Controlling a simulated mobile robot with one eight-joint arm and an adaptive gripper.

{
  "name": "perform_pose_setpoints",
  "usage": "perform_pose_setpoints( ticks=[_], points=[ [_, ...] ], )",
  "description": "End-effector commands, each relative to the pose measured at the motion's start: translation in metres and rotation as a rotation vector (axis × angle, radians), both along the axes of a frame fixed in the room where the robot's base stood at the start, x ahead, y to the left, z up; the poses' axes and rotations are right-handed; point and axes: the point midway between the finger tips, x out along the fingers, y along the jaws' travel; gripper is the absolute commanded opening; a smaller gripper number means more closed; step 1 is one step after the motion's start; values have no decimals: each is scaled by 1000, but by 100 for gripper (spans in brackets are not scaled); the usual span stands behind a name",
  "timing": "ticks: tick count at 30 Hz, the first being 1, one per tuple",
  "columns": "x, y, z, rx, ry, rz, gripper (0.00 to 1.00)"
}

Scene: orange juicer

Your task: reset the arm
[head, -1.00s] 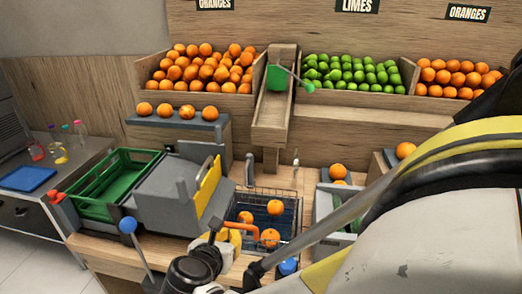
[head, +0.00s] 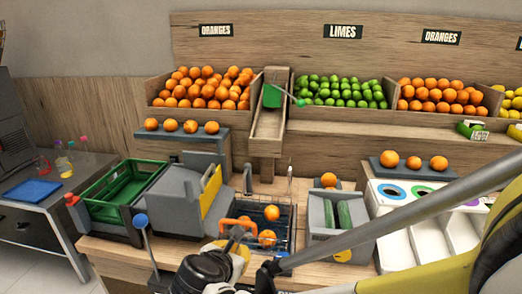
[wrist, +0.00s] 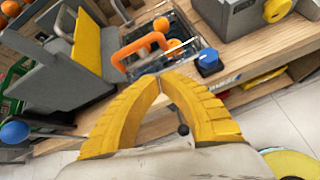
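My gripper (wrist: 161,82) shows in the wrist view with its two yellow ribbed fingers curved together, the tips meeting with nothing visible between them. Just beyond the tips is an orange handle (wrist: 138,46) at the wire basket; a gap or contact is hard to judge. In the head view my wrist is at the bottom centre, beside the handle (head: 240,222), and the fingers are mostly hidden. The basket (head: 283,220) holds oranges (head: 271,212). My arm stretches across the lower right of the head view.
A grey juicer-like machine (head: 175,200) with a yellow panel stands left of the basket. A blue-knobbed lever (head: 141,221) rises in front of it. A green crate (head: 122,190) is farther left. A grey box (head: 335,222) and white bins (head: 412,240) are right. Fruit shelves line the back.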

Motion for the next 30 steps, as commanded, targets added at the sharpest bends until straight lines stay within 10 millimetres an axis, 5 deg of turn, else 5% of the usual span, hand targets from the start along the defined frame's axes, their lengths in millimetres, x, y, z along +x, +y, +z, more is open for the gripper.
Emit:
perform_pose_setpoints(
  ticks=[6, 13, 21, 30],
  points=[
    [-17, -128, 26, 612, 62, -571, 0],
    [-77, -225, 41, 1301, 24, -1263, 0],
    [-134, -268, 44, 1880, -80, -1843, 0],
    [-143, -272, 44, 1998, -104, -1957, 0]
  ],
)
